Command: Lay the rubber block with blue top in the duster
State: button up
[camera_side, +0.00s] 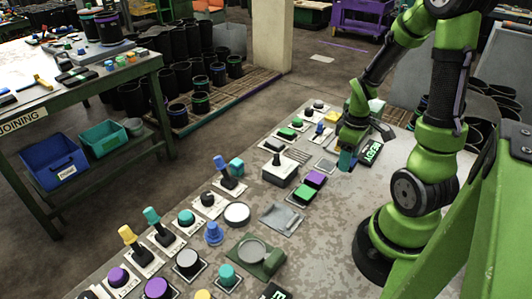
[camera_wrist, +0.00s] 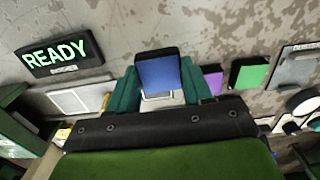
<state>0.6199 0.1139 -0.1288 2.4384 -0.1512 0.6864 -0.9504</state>
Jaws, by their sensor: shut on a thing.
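My gripper (camera_side: 347,152) is shut on the rubber block with blue top (camera_wrist: 158,72). In the wrist view the block sits between the teal fingers, its blue face showing and its dark edge at the far side.
A purple block (camera_side: 315,179) and a green block (camera_side: 303,193) lie between my gripper and the grey cloth. The READY sign (camera_side: 370,152) lies beside my gripper. Several knobs and joysticks line the left of the table (camera_side: 330,245). The table's right side is mostly bare.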

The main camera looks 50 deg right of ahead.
aim_at(344, 178)
jog(key=shift+f, duration=2.15)
jog(key=shift+f, duration=0.15)
jog(key=o, duration=1)
jog(key=shift+o, duration=0.2)
notch_tip(344, 178, up, 12)
jog(key=w+a+r+m+t, duration=0.1)
jog(key=w+a+r+t, duration=0.2)
jog(key=a, duration=0.7)
notch_tip(344, 178, up, 4)
jog(key=shift+w+f+m+t, duration=0.2)
jog(key=shift+w+m+t, duration=0.2)
jog(key=shift+w, duration=0.7)
jog(key=shift+o, duration=0.5)
jog(key=a+r+m+t+y, duration=0.2)
jog(key=a+r, duration=0.3)
jog(key=a, duration=0.5)
jog(key=shift+s+a+r+t, duration=0.3)
jog(key=shift+a+t, duration=0.1)
jog(key=shift+t, duration=0.3)
